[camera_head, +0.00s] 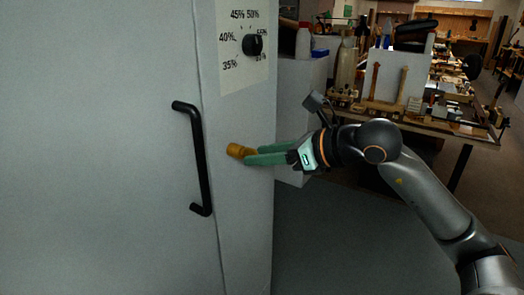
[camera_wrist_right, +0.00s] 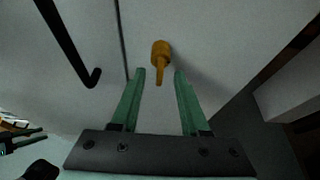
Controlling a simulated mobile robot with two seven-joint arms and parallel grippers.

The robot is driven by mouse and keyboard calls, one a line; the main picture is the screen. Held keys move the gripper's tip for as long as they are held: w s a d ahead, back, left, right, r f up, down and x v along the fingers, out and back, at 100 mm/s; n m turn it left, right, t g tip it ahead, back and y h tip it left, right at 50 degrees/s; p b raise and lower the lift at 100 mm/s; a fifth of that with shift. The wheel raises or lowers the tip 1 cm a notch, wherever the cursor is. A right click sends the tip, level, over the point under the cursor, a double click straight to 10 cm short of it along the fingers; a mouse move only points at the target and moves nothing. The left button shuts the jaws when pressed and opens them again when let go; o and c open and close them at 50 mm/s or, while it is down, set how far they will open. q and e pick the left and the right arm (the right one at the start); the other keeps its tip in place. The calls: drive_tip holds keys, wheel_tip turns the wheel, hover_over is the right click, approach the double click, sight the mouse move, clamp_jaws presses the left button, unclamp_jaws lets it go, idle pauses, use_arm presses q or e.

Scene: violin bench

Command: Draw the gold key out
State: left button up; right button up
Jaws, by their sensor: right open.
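The gold key (camera_head: 236,150) sticks out of the front of the pale cabinet (camera_head: 235,215), to the right of the black door handle (camera_head: 196,160). Its round collar sits against the panel, and a narrower stem points out in the right wrist view (camera_wrist_right: 160,56). My right gripper (camera_head: 250,155) is open, with its green fingertips close to the key. In the wrist view the fingertips (camera_wrist_right: 160,75) lie on either side of the stem's end, with gaps showing.
A black dial (camera_head: 252,45) with percent marks sits above the key. The handle also shows in the wrist view (camera_wrist_right: 68,45), left of the key. A cluttered workbench (camera_head: 425,122) stands behind at the right. Grey floor (camera_head: 345,240) lies clear beside the cabinet.

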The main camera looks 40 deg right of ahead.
drive_tip(key=shift+w+a+f, duration=0.1)
drive_tip(key=shift+w, duration=0.15)
clamp_jaws()
idle(0.3)
idle(0.9)
